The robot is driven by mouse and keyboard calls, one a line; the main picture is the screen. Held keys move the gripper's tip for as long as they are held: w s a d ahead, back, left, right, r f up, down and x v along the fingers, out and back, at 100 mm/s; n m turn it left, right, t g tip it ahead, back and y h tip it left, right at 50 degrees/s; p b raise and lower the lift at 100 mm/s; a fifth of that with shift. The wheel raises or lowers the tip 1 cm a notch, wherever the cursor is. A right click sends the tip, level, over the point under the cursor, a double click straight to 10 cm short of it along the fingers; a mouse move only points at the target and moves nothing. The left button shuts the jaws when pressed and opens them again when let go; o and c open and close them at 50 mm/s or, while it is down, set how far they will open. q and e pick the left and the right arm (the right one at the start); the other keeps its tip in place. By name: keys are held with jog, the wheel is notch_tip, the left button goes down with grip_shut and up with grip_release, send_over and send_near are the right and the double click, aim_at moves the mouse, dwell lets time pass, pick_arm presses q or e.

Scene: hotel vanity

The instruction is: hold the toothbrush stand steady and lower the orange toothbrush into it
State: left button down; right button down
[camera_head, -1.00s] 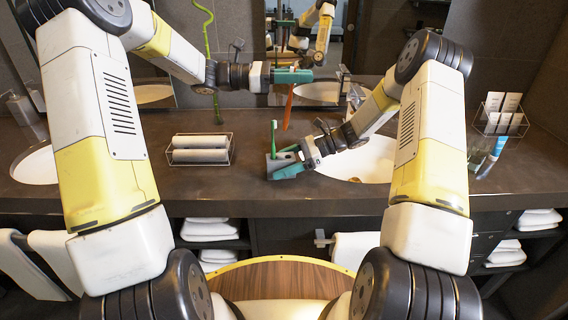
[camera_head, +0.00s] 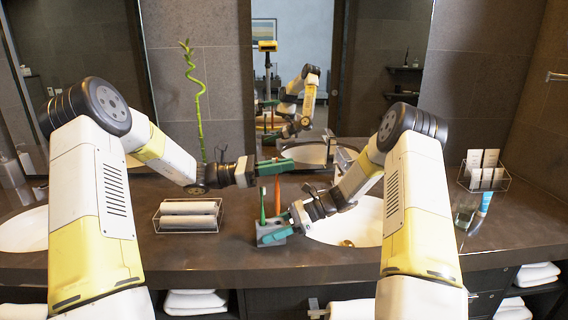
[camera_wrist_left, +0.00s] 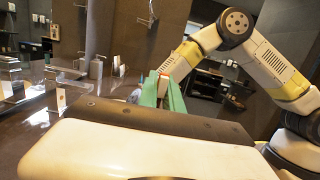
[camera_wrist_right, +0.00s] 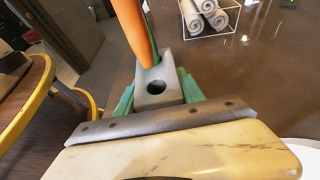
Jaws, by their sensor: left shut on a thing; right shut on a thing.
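My left gripper (camera_head: 277,166) is shut on the orange toothbrush (camera_head: 277,196), which hangs nearly upright over the stand. In the right wrist view the orange toothbrush (camera_wrist_right: 130,27) has its lower end close to an open hole; I cannot tell whether they touch. The left wrist view shows the left fingers (camera_wrist_left: 163,92).
A bamboo stalk (camera_head: 198,105) rises at the back.

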pick_arm(q)
notch_tip(320, 180, down, 8)
jog(key=shift+s, duration=0.25)
pick_arm(e)
jog(key=shift+s+a+r, duration=0.1)
jog(key=shift+s+r, duration=0.1)
dwell(0.6)
pick_arm(q)
jog(key=shift+a, duration=0.15)
jog(key=c, duration=1.4)
grip_release()
pick_arm(e)
jog(key=shift+w+f, duration=0.1)
jog(key=shift+f, duration=0.1)
pick_arm(q)
jog(key=a+f, duration=0.1)
jog(key=a, duration=1)
jog(key=shift+w+a+f, duration=0.15)
jog(key=shift+a+f, duration=0.2)
jog(key=shift+a, duration=0.05)
pick_arm(e)
jog(key=shift+w+f, duration=0.1)
